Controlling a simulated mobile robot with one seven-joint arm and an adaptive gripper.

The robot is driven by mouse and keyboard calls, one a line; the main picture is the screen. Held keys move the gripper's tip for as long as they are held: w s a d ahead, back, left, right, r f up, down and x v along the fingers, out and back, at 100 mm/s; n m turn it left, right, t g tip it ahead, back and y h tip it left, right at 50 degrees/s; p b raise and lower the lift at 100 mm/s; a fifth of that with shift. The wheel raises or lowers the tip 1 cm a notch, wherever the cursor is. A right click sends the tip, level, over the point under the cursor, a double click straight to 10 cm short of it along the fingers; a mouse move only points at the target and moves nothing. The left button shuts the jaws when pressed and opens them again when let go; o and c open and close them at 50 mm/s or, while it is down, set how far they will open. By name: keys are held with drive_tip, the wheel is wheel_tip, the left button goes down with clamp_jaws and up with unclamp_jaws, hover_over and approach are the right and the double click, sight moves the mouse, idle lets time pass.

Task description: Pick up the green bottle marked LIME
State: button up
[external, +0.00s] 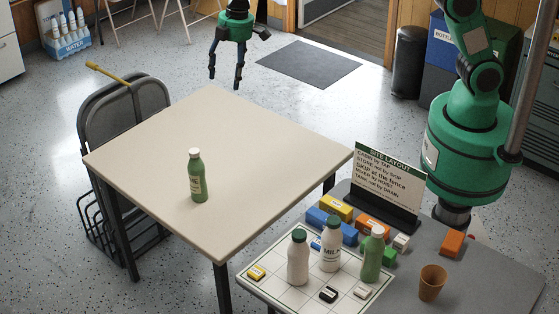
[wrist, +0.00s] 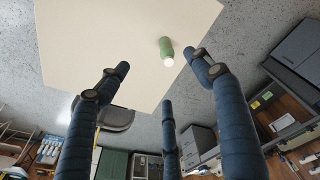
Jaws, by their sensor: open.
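A green bottle (external: 197,180) with a white cap stands upright on the beige table (external: 240,150); its label is too small to read. It also shows in the wrist view (wrist: 167,48), near a table edge, beyond my fingertips. My gripper (external: 225,78) is open and empty, high up and behind the beige table's far corner in the external view, apart from both bottles. Its three spread fingers show in the wrist view (wrist: 163,78).
Two white bottles (external: 298,258) (external: 331,247) stand on the grid board (external: 318,297), one marked MILK. Colored blocks (external: 340,207), a paper cup (external: 432,282) and a site layout sign (external: 389,184) share the grey table. A folding chair (external: 120,110) adjoins the beige table, which is otherwise clear.

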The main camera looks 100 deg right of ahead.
drive_tip(key=w+f+n, duration=0.1)
drive_tip(key=w+f, duration=0.6)
drive_tip(key=f, duration=0.3)
drive_tip(key=n+g+p, duration=0.1)
drive_tip(key=g, duration=0.1)
hover_over(195, 165)
drive_tip(key=d, duration=0.2)
drive_tip(key=f, duration=1.4)
drive_tip(key=shift+w+d, duration=0.15)
drive_tip(key=shift+d, duration=0.05)
drive_tip(key=shift+f, duration=4.3)
drive_tip(key=shift+a+f, duration=0.1)
drive_tip(key=shift+f, duration=2.5)
drive_tip(key=c, duration=1.1)
